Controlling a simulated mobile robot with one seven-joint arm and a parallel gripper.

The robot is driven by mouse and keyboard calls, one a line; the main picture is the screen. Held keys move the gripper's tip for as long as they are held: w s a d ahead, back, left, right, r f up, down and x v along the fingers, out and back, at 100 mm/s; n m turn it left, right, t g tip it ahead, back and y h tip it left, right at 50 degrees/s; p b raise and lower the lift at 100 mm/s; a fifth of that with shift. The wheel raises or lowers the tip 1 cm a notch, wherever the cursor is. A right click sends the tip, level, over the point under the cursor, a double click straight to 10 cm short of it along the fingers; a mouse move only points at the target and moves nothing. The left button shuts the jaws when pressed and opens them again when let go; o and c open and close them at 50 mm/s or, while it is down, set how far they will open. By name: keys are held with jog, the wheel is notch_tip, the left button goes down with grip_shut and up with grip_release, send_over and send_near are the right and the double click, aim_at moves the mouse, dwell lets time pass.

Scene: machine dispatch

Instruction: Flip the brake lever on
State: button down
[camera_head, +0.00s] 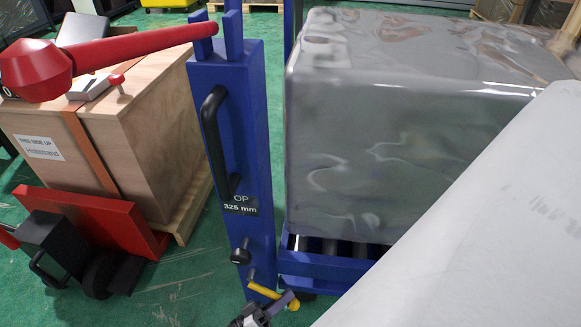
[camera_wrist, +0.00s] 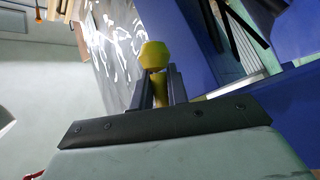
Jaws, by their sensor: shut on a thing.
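The brake lever is a yellow handle (camera_head: 263,290) low on the blue post (camera_head: 235,120), near the bottom middle of the head view. My gripper (camera_head: 262,312) is at the bottom edge of that view, close to the lever's lower end. In the wrist view a yellow knob (camera_wrist: 155,54) stands up between the two dark fingers of my gripper (camera_wrist: 159,85), which are shut on the yellow handle below the knob. The lever's pivot is hidden in the wrist view.
A black grab handle (camera_head: 212,135) and a black knob (camera_head: 240,256) stick out from the post. A red lever (camera_head: 130,48), a wooden crate (camera_head: 150,140) and a red hand truck (camera_head: 100,215) are left.

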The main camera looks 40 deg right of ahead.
jog(key=shift+s+d+r, duration=0.1)
jog(key=shift+r, duration=0.1)
dwell(0.3)
jog(key=c, duration=1.4)
grip_release()
jog(key=shift+o, duration=0.2)
jog(key=p+v, duration=0.1)
jog(key=v, duration=1.3)
jog(key=shift+f, duration=0.2)
jog(key=shift+d, duration=0.1)
